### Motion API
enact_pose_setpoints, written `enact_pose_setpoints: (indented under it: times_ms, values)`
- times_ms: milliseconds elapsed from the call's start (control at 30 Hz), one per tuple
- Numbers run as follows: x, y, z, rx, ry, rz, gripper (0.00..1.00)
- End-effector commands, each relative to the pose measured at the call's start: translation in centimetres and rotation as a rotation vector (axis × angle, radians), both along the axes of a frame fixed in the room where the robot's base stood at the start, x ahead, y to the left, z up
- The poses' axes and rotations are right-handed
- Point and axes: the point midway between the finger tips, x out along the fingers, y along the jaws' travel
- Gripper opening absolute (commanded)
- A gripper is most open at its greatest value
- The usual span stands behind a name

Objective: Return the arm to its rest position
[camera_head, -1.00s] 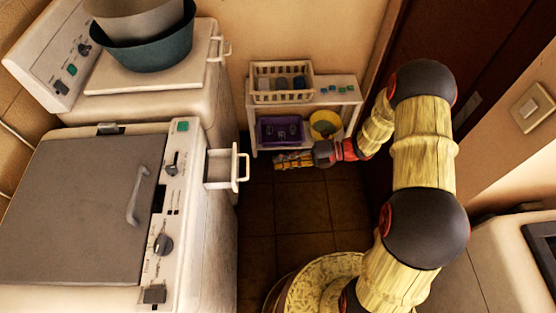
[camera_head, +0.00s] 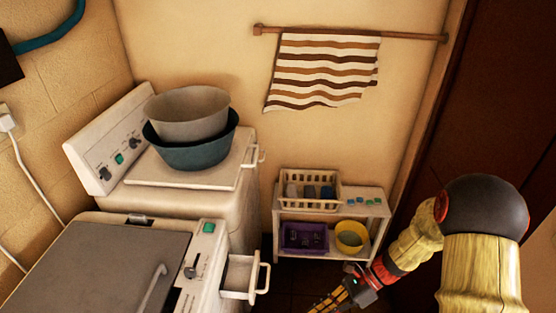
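My arm, with yellow wood-like links and black joints, stands at the right of the head view. My gripper (camera_head: 328,303) is at the bottom middle, below and in front of the small white shelf. Its fingers are small and partly cut off by the lower edge, so I cannot tell how far apart they are. I see no object held in it.
The white shelf (camera_head: 376,209) holds a basket (camera_head: 309,204), a purple bin (camera_head: 304,237) and a yellow bowl (camera_head: 350,237). Two washing machines stand left, one with an open drawer (camera_head: 240,277) and one bearing stacked basins (camera_head: 190,128). A striped towel (camera_head: 322,70) hangs behind.

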Motion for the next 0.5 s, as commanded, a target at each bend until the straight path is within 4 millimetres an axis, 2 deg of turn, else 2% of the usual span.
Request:
enact_pose_setpoints:
  times_ms: [33, 200, 500]
  values:
    - [-0.7, -0.8, 1.6, -0.035, -0.121, 0.121, 0.14]
    - [-2.9, -3.6, 5.7, -0.138, -0.460, 0.523, 0.14]
    - [-4.8, -7.5, 13.7, -0.340, -0.871, 1.105, 0.14]
